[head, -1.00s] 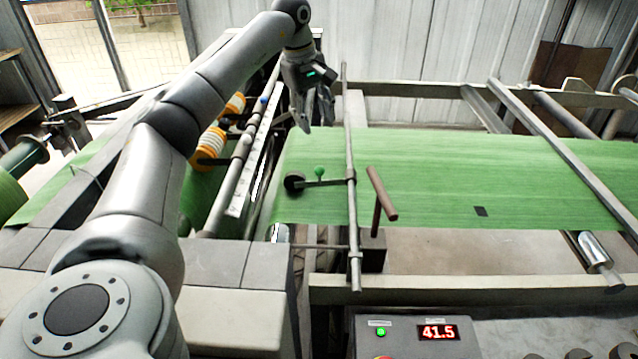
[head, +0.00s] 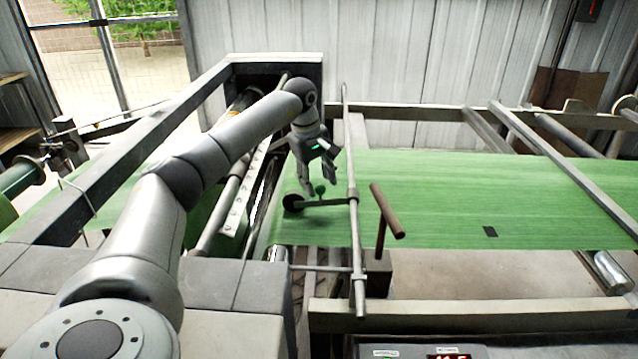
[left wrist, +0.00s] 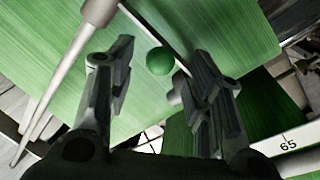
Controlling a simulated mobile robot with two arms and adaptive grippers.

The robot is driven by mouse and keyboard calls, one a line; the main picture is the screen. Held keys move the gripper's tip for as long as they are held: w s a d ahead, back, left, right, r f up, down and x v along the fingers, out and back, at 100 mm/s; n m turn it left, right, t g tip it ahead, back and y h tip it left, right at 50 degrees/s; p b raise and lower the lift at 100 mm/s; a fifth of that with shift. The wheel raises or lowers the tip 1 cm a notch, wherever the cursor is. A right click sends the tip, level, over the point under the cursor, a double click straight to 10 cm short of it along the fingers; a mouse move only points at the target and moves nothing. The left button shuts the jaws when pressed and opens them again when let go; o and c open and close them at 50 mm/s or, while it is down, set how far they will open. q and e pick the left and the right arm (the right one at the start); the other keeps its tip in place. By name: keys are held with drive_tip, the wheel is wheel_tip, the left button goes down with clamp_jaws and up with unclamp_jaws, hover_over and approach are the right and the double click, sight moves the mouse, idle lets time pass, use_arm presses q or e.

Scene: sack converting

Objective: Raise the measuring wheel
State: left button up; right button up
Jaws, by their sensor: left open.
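The measuring wheel (head: 293,202) is a small dark disc at the end of a thin arm (head: 335,202). It sits on the green web (head: 430,195) near the web's left edge. A green ball knob (head: 320,189) stands up from that arm. My left gripper (head: 320,186) is open and points down at the knob. In the left wrist view the knob (left wrist: 160,61) shows between the two spread fingers, with a gap on each side. I cannot tell how far the fingertips reach past it. My right gripper is in neither view.
A long grey rod (head: 353,240) carries the wheel arm and crosses the web. A brown T-shaped handle (head: 387,212) stands right of it. Rollers and a frame rail (head: 130,140) lie left of the gripper. A control box (head: 420,351) is at the front.

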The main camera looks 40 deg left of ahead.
use_arm(q)
drive_tip(key=shift+w+f, duration=0.15)
drive_tip(key=shift+f, duration=0.8)
clamp_jaws()
